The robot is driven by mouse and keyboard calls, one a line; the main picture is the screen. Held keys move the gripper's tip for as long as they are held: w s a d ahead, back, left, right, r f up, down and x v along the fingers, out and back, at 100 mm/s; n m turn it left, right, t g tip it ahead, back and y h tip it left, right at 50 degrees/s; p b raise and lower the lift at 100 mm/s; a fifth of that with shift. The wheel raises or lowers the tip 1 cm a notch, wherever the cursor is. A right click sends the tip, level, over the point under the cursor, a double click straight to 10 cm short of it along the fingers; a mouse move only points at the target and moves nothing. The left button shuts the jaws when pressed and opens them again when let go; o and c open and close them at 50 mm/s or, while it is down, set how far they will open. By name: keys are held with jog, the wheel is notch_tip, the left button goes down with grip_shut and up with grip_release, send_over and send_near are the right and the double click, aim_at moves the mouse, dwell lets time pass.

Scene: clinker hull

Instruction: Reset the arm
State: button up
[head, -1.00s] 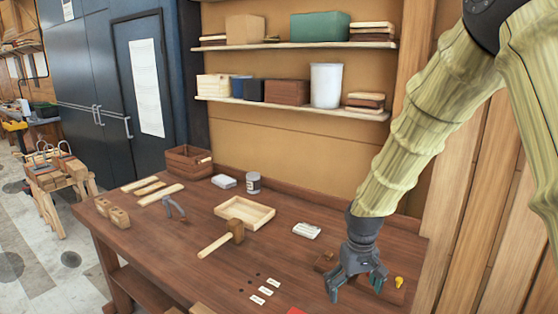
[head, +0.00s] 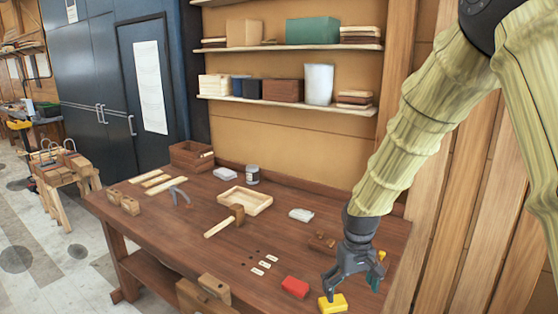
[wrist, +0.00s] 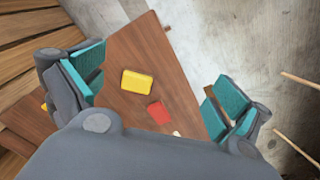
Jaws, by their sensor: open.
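My gripper (head: 352,280) hangs from my arm over the right end of the wooden workbench (head: 160,232). In the wrist view its teal-padded fingers (wrist: 155,90) are spread wide with nothing between them. A yellow block (head: 332,303) lies on the bench just below and in front of the fingers; it also shows in the wrist view (wrist: 137,82), between the fingers but farther down. A red block (head: 295,287) lies to its left and shows in the wrist view (wrist: 159,112) too.
Shelves (head: 290,104) hang behind; a plank wall (head: 465,200) stands close on the right.

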jog(key=s+f+m+b, duration=0.1)
jog(key=s+f+b, duration=0.35)
jog(key=f, duration=0.95)
jog(key=s+f+b, duration=0.1)
jog(key=s+f, duration=0.6)
jog(key=f, duration=0.6)
jog(key=s+d+f+b, duration=0.1)
jog(key=s+f+b, duration=0.2)
jog(key=s+f, duration=0.6)
jog(key=s+d+f+m+b, duration=0.1)
jog(key=s+d+f+b, duration=0.1)
jog(key=s+f, duration=0.8)
jog(key=s+b, duration=0.1)
jog(key=s, duration=0.4)
jog(key=shift+d+f+m, duration=0.2)
jog(key=shift+d+m, duration=0.1)
